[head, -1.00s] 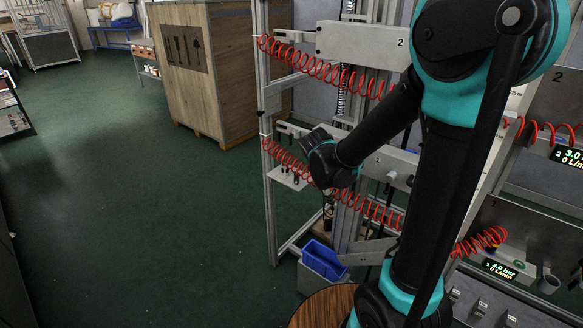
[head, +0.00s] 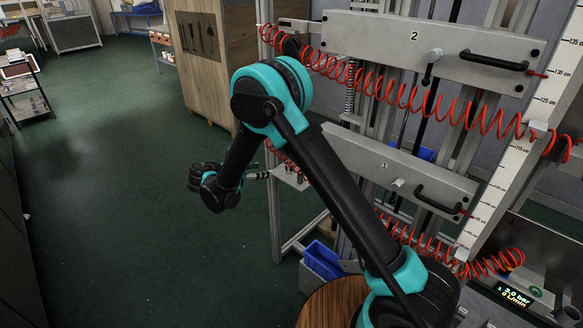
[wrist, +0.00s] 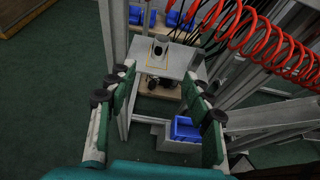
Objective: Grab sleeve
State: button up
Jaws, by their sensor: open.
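In the wrist view a small grey, hollow cylinder, likely the sleeve (wrist: 160,47), stands upright on a pale plate (wrist: 188,62) inside a yellow outline. My gripper (wrist: 158,76) is open and empty. Its fingers point toward the plate, and the sleeve shows beyond the gap between them, apart from both. In the head view my gripper (head: 262,175) is at the left side of the metal frame, close to the small plate (head: 292,179). I cannot make out the sleeve there.
Red coiled hoses (head: 400,92) hang along the frame and fill the wrist view's upper right. A blue bin (head: 322,254) sits low on the frame, above a round wooden top (head: 335,303). A wooden crate (head: 205,70) stands behind. The green floor at left is clear.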

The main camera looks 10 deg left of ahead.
jog(key=x, duration=1.7)
jog(key=shift+d+f, duration=0.1)
jog(key=shift+f, duration=0.05)
jog(key=c, duration=1)
jog(key=shift+c, duration=0.2)
